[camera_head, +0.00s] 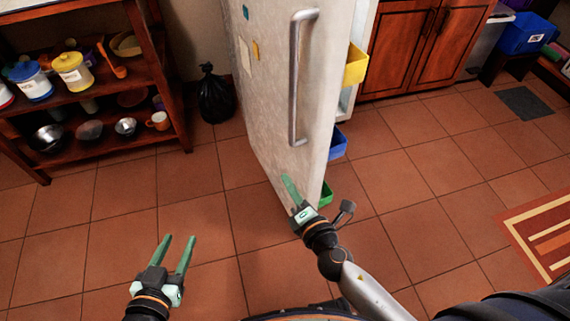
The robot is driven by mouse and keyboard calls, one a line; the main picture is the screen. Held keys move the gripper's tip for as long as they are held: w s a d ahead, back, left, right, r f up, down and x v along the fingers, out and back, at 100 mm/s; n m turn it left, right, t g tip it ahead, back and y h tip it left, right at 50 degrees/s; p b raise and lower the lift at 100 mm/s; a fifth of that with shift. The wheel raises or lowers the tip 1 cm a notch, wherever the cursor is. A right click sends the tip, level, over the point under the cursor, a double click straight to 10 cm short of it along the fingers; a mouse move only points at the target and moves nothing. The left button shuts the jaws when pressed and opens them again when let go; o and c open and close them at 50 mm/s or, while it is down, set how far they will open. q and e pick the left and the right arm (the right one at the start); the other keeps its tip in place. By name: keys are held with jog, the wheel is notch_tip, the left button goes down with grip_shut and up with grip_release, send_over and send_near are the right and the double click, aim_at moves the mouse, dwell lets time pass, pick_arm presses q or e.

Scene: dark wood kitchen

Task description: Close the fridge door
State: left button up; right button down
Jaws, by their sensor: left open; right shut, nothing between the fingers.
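The white fridge door (265,95) stands open in the upper middle of the head view, with its outer face turned to the left. It has a long grey vertical handle (295,80). Yellow (356,64), blue (338,143) and green (326,195) bins show along its inner side. My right gripper (287,181) is shut and empty, its fingertips in front of the lower part of the door; I cannot tell whether they touch it. My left gripper (178,246) is open and empty over the floor at lower left, apart from the door.
A dark wood shelf (90,85) with jars, bowls and a mug stands at upper left. A black bag (215,95) sits between shelf and door. Wooden cabinets (425,45) are behind on the right. A striped rug (540,235) lies at right. The tiled floor is otherwise mostly clear.

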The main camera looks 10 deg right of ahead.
pick_arm(q)
jog(key=s+f+g+p, duration=0.1)
jog(key=s+f+g, duration=0.2)
jog(key=s+f, duration=0.2)
jog(key=shift+s+d+f+n+g+p, duration=0.2)
jog(key=shift+f+n+g+p, duration=0.15)
jog(key=shift+f, duration=0.8)
pick_arm(e)
jog(key=w+d, duration=0.2)
jog(key=w, duration=0.6)
jog(key=shift+w+r, duration=0.25)
jog(key=shift+w, duration=0.15)
jog(key=shift+d, duration=0.1)
